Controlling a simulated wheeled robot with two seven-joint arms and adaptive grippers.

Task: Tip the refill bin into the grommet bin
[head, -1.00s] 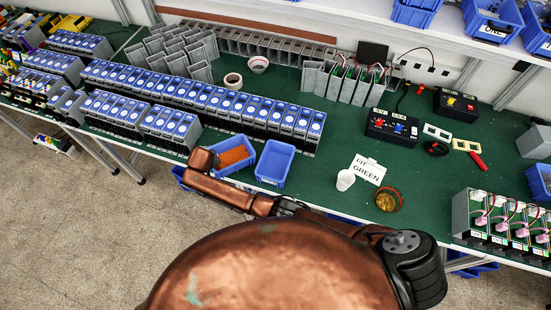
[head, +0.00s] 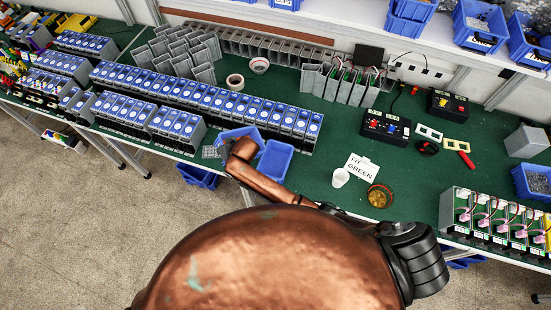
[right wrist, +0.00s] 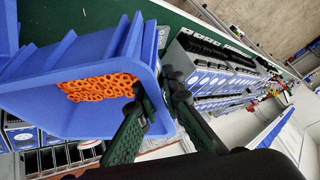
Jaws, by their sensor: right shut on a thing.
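The refill bin (head: 236,134) is blue and holds orange rings (right wrist: 98,87), seen in the right wrist view. My right gripper (right wrist: 160,92) is shut on its rim. In the head view the bin looks raised and tilted at the table's front edge, and my wrist hides part of it. The rings are still inside. Another blue bin, seemingly the grommet bin (head: 274,161), stands immediately right of it. Its inside looks empty in the head view. A blue piece also shows at the left edge of the right wrist view. My left gripper is not in view.
Rows of blue-topped modules (head: 215,99) stand behind the bins. A white cup (head: 340,178), a sign (head: 361,168) and an amber dish (head: 379,196) lie to the right. A small grey grid piece (head: 210,152) lies to the left.

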